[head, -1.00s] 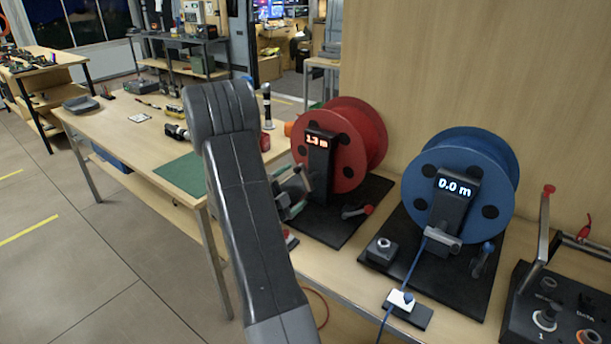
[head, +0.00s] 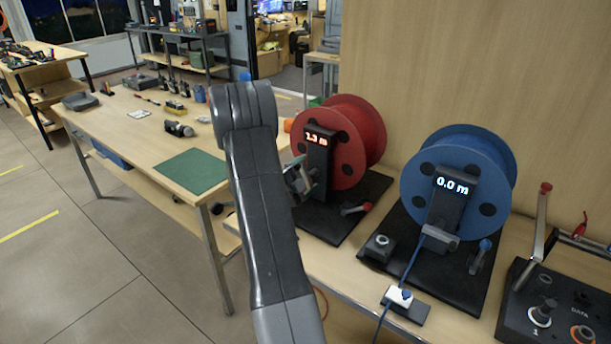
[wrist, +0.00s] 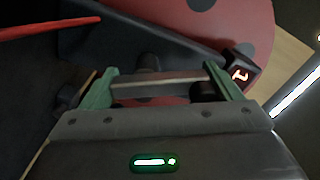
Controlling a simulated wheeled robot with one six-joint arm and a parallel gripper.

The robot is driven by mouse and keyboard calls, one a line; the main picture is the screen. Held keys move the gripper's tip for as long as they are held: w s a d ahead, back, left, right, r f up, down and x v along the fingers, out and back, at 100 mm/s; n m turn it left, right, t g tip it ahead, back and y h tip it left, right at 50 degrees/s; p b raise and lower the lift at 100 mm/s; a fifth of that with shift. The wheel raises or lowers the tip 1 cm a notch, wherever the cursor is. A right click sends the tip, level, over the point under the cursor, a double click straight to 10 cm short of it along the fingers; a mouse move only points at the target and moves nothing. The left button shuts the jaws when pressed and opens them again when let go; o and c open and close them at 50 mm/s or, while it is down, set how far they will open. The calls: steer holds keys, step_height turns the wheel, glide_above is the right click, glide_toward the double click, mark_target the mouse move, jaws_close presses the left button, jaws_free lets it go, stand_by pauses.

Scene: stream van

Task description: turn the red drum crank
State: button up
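The red drum (head: 372,140) stands upright on a black base, and its display (head: 319,139) reads 1.3 m.
A blue drum (head: 458,180) reading 0.0 m stands to the right, with a white connector (head: 398,296) in front. A control box with levers (head: 550,310) is at far right. A table with a green mat (head: 190,172) is at left.

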steer(key=shift+f+b, duration=0.25)
steer(key=shift+b, duration=0.45)
